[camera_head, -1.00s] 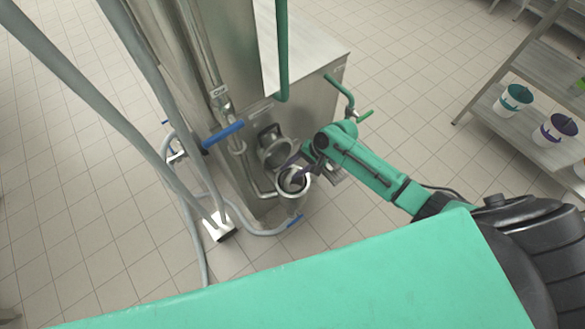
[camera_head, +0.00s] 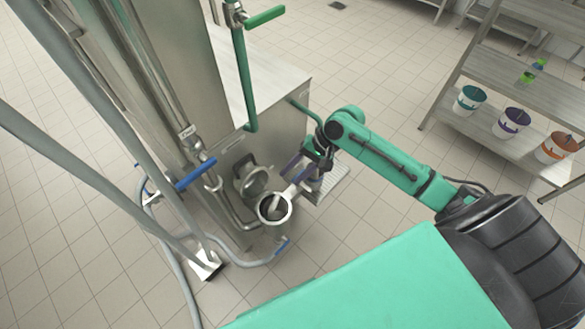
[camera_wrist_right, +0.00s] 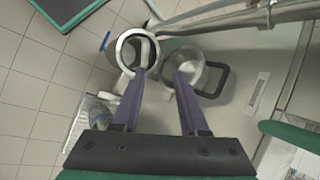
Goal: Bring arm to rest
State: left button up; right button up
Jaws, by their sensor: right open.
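My right gripper (camera_head: 292,178) is in the head view beside the steel machine, with its purple fingers pointing down and left. In the right wrist view the two purple fingers (camera_wrist_right: 158,82) are spread apart, with nothing held between them. A round, open-topped steel vessel (camera_head: 275,222) stands just left of and below the fingers. In the right wrist view its rim (camera_wrist_right: 122,46) lies beyond the left fingertip; I cannot tell whether they touch. My right arm (camera_head: 385,160) reaches in from the right, bent at the wrist. My left gripper is in neither view.
The steel machine (camera_head: 205,100) stands close left of my gripper, with a round port (camera_head: 254,184), pipes and a blue-handled valve (camera_head: 196,174). Grey hoses (camera_head: 80,165) cross the left side. Shelves with several buckets (camera_head: 512,122) stand at right. Tiled floor (camera_head: 395,70) lies open between.

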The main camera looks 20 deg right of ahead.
jog(key=s+a+f+n+t+h, duration=0.1)
jog(key=s+a+f+n+h, duration=0.1)
jog(key=s+n, duration=0.35)
jog(key=s+d+r+n+t+h, duration=0.1)
jog(key=s+d+r+n+h, duration=0.2)
jog(key=s+d+n+h, duration=0.25)
notch_tip(320, 180, down, 22)
jog(key=s+d, duration=0.2)
jog(key=s+d+f+g, duration=0.2)
jog(key=s+f, duration=1.4)
jog(key=s, duration=0.1)
jog(key=shift+s+d+m, duration=0.2)
jog(key=shift+d+m, duration=0.05)
jog(key=shift+m, duration=0.05)
jog(key=shift+y, duration=0.25)
